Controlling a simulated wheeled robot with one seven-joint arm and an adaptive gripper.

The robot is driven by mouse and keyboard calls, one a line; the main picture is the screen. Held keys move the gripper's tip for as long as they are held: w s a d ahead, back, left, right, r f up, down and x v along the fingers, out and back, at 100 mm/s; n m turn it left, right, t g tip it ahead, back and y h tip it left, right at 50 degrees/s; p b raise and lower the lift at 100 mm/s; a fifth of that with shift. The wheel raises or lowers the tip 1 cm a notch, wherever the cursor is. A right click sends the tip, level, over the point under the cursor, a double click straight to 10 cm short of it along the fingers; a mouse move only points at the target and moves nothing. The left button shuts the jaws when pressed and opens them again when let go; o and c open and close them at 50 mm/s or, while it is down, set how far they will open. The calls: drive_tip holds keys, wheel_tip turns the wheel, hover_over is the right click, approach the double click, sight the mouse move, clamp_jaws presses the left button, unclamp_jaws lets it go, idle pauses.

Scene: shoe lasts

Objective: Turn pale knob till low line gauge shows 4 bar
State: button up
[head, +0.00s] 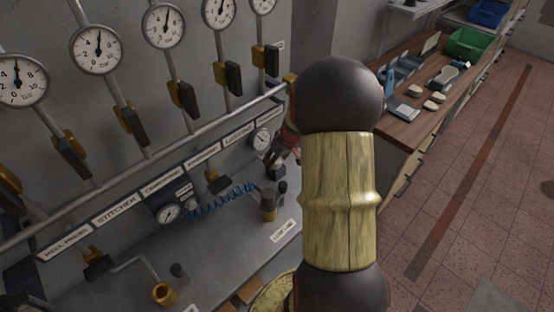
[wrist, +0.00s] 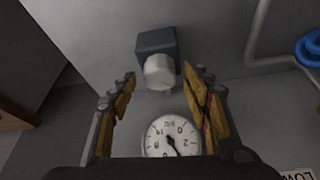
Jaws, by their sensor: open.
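In the wrist view, the pale knob (wrist: 159,71) sticks out from a dark grey block, ahead of my open gripper (wrist: 165,82). The fingers stand to either side, apart from the knob. A white round gauge (wrist: 161,138) sits below it between the fingers, its dial upside down in this view. Its needle slants down and right, past the 2; the exact value is too small to read. In the head view, my gripper (head: 284,150) is partly hidden behind my arm, beside a small gauge (head: 261,138). The knob cannot be made out there.
A LOW LINE label (head: 283,231) lies on the grey bench front. A blue coiled hose (head: 222,200) and brass fittings (head: 268,207) stand left of my arm. Larger gauges (head: 97,48) and dark valve handles line the wall. A wooden bench (head: 408,125) stands at right; the tiled floor is open.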

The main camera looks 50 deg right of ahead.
drive_tip(key=v, duration=1.2)
drive_tip(key=shift+s, duration=0.1)
drive_tip(key=s+a+m, duration=0.1)
drive_tip(key=a, duration=0.1)
drive_tip(key=s+a+m+g, duration=0.1)
drive_tip(key=s+a, duration=0.1)
drive_tip(key=a, duration=0.1)
drive_tip(key=s+a+m+y, duration=0.1)
drive_tip(key=s+a+m, duration=0.1)
drive_tip(key=a, duration=0.1)
drive_tip(key=shift+r, duration=0.15)
drive_tip(key=s+a+r+n, duration=0.1)
drive_tip(key=a+r, duration=0.3)
drive_tip(key=a, duration=0.5)
drive_tip(key=s+a+r+n+t, duration=0.1)
drive_tip(key=a+r+n, duration=0.2)
drive_tip(key=a, duration=0.6)
drive_tip(key=s+a+r+n+t, duration=0.1)
drive_tip(key=s+a+r+n, duration=0.1)
drive_tip(key=a+r, duration=0.4)
drive_tip(key=a+n, duration=0.1)
drive_tip(key=a, duration=0.2)
drive_tip(key=shift+a, duration=0.35)
drive_tip(key=shift+d, duration=0.1)
